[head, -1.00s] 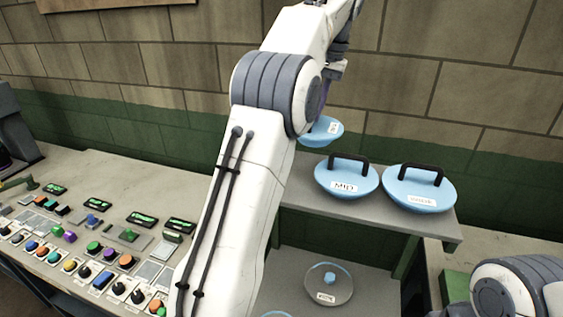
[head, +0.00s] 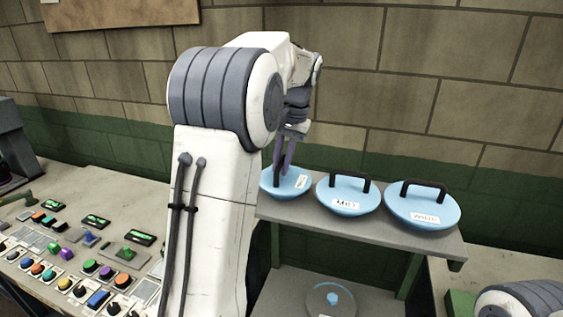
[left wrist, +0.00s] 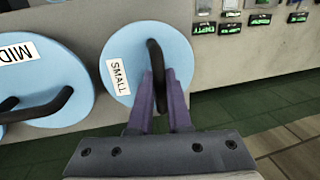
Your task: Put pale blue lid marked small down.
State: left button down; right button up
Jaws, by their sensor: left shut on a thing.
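The pale blue lid marked SMALL (head: 290,187) is at the left end of the grey shelf (head: 400,238), beside the MID lid. It looks level and at shelf height; I cannot tell for sure whether it touches the shelf. My left gripper (head: 285,165) is shut on its black handle from above. In the left wrist view the small lid (left wrist: 128,50) shows its SMALL label, with the purple fingers of my left gripper (left wrist: 160,85) on either side of the handle. My right gripper is not in view.
The pale blue MID lid (head: 348,197) and WIDE lid (head: 422,208) stand to the right on the same shelf. A clear lid with a blue knob (head: 331,301) lies on the surface below. A control panel (head: 75,265) with buttons is at the left.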

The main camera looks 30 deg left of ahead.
aim_at(291, 180)
pick_arm(q)
jog(key=c, duration=0.9)
grip_release()
jog(key=shift+o, duration=0.2)
jog(key=shift+r, duration=0.1)
notch_tip(291, 180, up, 12)
jog(key=d, duration=0.2)
jog(key=shift+w+d+p, duration=0.15)
jog(key=shift+w+p, duration=0.15)
jog(key=shift+p, duration=0.15)
